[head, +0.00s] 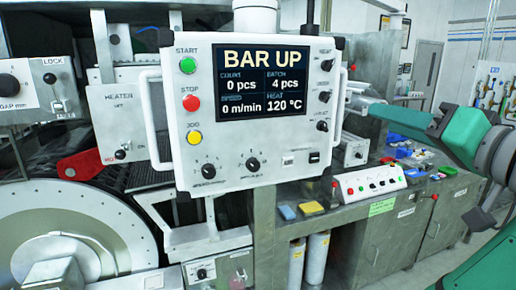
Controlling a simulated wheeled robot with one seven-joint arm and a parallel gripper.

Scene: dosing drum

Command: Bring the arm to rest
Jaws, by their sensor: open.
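Green links of my arm reach in from the right edge of the head view, in front of the bench and cabinets. A dark joint shows between them at the edge. My gripper is not in view, so I cannot see its jaws or what is near them. The control panel (255,172) hangs in the middle. Its screen (262,80) reads "BAR UP", 0 pcs, batch 4 pcs, 0 m/min and heat 120 °C.
A large metal drum (40,225) stands at lower left, near a red lever (82,165). The bench (345,212) at right carries a white button box (370,182), a blue block (286,212), a yellow block (311,208) and small coloured items. Open floor shows at far right.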

